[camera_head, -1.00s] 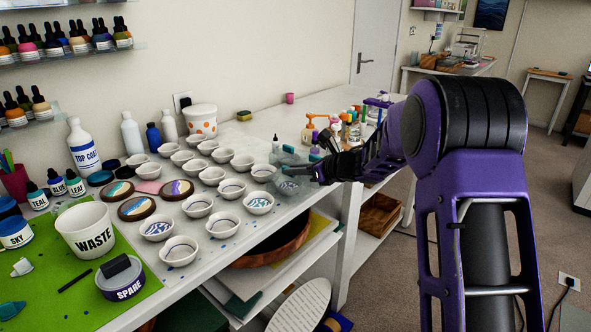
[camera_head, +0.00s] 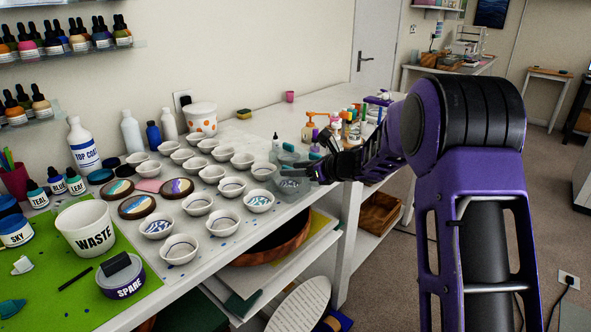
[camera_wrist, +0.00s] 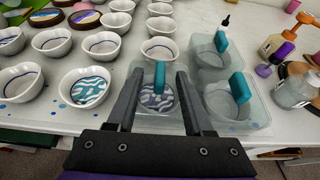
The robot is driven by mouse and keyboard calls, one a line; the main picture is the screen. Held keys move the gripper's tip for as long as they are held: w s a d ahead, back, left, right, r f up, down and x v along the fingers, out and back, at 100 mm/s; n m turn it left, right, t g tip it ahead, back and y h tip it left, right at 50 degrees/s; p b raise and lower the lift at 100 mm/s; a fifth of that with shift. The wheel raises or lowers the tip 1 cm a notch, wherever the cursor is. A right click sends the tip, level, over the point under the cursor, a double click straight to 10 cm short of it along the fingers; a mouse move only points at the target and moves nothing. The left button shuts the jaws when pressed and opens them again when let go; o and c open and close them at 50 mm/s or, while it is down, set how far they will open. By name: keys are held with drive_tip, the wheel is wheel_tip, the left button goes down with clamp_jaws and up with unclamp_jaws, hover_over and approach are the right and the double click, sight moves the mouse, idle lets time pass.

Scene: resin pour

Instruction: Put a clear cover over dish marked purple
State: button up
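Several small white dishes stand in rows on the table. A dish with a dark purple-blue ring (camera_head: 179,250) is at the front; other dishes have blue lines or patterns, and I cannot tell which mark is purple. A blue-white pattern shows through this cover; what lies beneath is unclear.
A waste tub (camera_head: 87,229) and a spare tin (camera_head: 121,278) stand on the green mat (camera_head: 150,287) at front left. Bottles and pump dispensers (camera_wrist: 295,85) stand right of the tray. The dishes leave narrow gaps. The table's front edge is close to my gripper.

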drive_tip(key=v, duration=1.7)
drive_tip(key=shift+r+p, duration=0.2)
drive_tip(key=shift+p, duration=0.2)
drive_tip(key=shift+s+d, duration=0.1)
